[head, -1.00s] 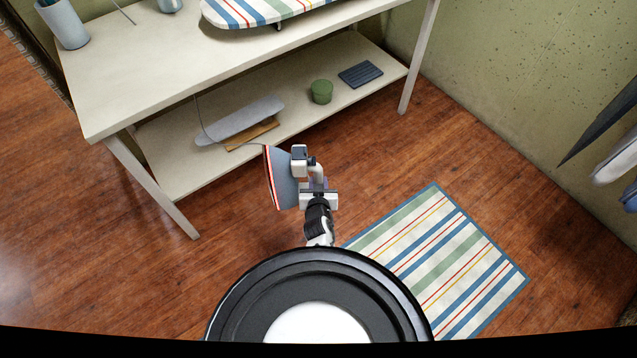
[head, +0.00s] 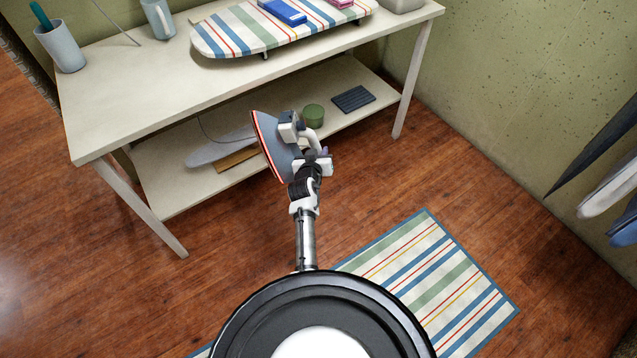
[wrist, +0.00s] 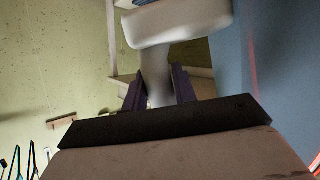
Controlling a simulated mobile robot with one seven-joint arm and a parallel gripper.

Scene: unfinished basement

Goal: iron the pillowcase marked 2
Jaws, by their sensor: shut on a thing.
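My gripper (head: 318,158) is shut on the white handle of an iron (head: 272,148), whose blue-grey soleplate with a red edge faces left, tilted on its side. In the wrist view the two dark purple fingers (wrist: 158,88) close around the white handle (wrist: 156,62). The iron is in the air in front of the table's lower shelf. A striped ironing board (head: 235,38) stands on the table top. A blue folded item (head: 283,12) and a pink item (head: 340,3) lie on it. No mark 2 is readable.
The pale table (head: 120,100) has a grey cup (head: 60,48) and a mug (head: 158,20) at its left. The lower shelf (head: 175,190) holds a green pot (head: 313,115) and a dark slatted pad (head: 353,99). A striped rug (head: 430,285) lies on the floor. Garments hang at right.

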